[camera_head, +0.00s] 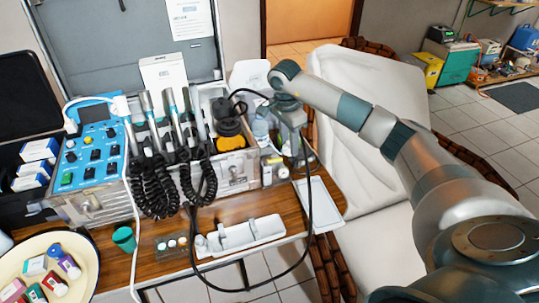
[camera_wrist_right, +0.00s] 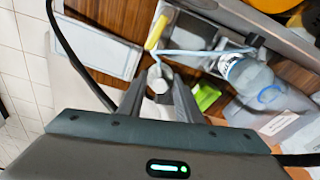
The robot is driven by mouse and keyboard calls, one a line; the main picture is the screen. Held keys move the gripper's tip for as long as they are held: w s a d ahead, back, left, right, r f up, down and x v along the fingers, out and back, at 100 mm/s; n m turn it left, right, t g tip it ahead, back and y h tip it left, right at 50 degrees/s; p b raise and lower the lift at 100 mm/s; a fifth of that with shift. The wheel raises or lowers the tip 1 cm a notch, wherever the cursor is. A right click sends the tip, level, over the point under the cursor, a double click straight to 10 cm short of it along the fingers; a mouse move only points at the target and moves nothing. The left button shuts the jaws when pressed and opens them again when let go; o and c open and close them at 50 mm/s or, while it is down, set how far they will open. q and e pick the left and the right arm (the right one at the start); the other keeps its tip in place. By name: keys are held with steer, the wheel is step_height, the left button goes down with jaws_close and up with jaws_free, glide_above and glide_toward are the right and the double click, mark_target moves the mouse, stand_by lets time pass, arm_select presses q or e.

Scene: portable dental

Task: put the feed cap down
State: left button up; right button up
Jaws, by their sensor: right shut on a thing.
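My right gripper (camera_head: 297,150) hangs pointing down at the right end of the metal case, above the small bin beside it. In the right wrist view its two fingers (camera_wrist_right: 158,92) are closed on a small pale grey-white piece, the feed cap (camera_wrist_right: 157,77), held between the tips. Most of the cap is hidden by the fingers, and I cannot tell whether it touches anything below. A clear bottle (camera_wrist_right: 245,72) with a dark cap lies to the right of the fingertips in that view. It also shows left of the gripper in the head view (camera_head: 261,128). My left gripper is out of view.
The metal case (camera_head: 235,172) holds handpieces with black coiled cords. A white tray (camera_head: 320,198) lies at the table's right edge, and a white holder (camera_head: 240,236) stands in front. A black cable loops down over the table. Bare wood (camera_head: 275,203) shows between them.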

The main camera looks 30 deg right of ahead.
steer(key=w+a+f, duration=0.2)
steer(key=w, duration=0.1)
steer(key=w+a+f+p, duration=0.1)
steer(key=w, duration=0.1)
steer(key=shift+a+f, duration=0.15)
steer(key=shift+f, duration=0.05)
steer(key=shift+w+a+f, duration=0.25)
steer(key=shift+w+f, duration=0.05)
steer(key=shift+w, duration=0.1)
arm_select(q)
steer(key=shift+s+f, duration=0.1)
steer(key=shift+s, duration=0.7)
arm_select(e)
steer(key=shift+f, duration=0.1)
